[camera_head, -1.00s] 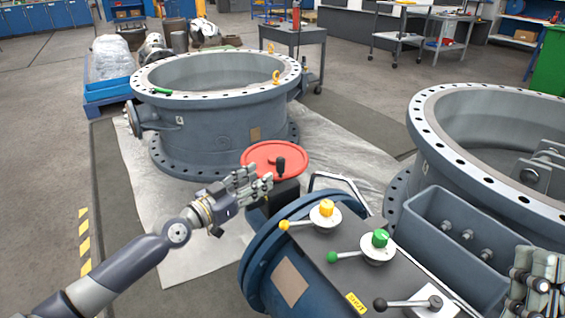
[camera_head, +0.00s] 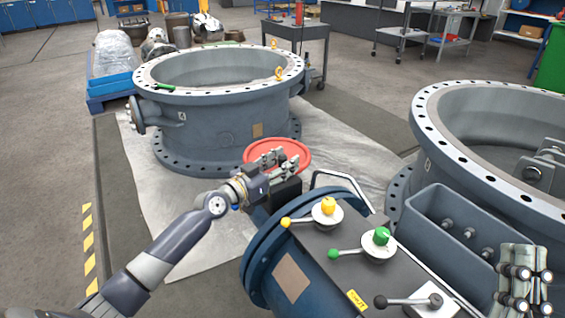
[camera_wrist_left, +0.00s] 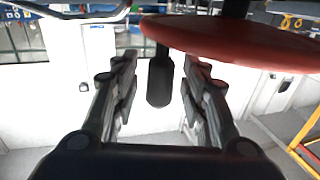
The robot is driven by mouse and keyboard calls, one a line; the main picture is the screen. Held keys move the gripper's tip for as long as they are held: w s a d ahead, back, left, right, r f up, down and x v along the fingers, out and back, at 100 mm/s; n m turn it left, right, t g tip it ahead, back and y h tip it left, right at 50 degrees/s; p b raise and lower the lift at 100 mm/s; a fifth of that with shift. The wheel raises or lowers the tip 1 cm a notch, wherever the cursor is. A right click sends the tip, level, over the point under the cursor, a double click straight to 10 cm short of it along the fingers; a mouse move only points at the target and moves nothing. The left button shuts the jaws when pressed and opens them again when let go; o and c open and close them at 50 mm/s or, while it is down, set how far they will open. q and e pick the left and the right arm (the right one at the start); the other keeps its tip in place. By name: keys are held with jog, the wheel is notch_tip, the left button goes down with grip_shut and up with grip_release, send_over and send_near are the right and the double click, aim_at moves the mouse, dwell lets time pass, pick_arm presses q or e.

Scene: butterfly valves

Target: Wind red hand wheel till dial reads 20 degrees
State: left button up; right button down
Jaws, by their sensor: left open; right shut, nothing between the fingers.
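The red hand wheel (camera_head: 296,151) sits behind the blue valve body, with its near rim partly hidden by my left gripper in the head view. My left gripper (camera_head: 283,164) is open at the wheel's near side. In the left wrist view the wheel's red rim (camera_wrist_left: 240,42) crosses the upper right, and a black handle (camera_wrist_left: 160,82) hangs down from it. The handle appears between the open fingers of my left gripper (camera_wrist_left: 158,95), touching neither. My right gripper (camera_head: 524,275) is shut and empty at the lower right. I cannot make out a dial.
Yellow (camera_head: 327,206), green (camera_head: 381,237) and black (camera_head: 408,301) levers stand on the panel beside the wheel. A bent metal bar (camera_head: 340,177) rises right of the wheel. Large flanged valve bodies stand behind (camera_head: 215,120) and at right (camera_head: 455,165).

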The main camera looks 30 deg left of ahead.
pick_arm(q)
grip_shut()
jog(key=shift+w+d, duration=0.65)
jog(key=shift+d, duration=0.1)
grip_release()
jog(key=shift+s+a+f, duration=0.1)
jog(key=shift+s+a, duration=0.1)
jog(key=shift+s, duration=0.3)
jog(key=v, duration=1.1)
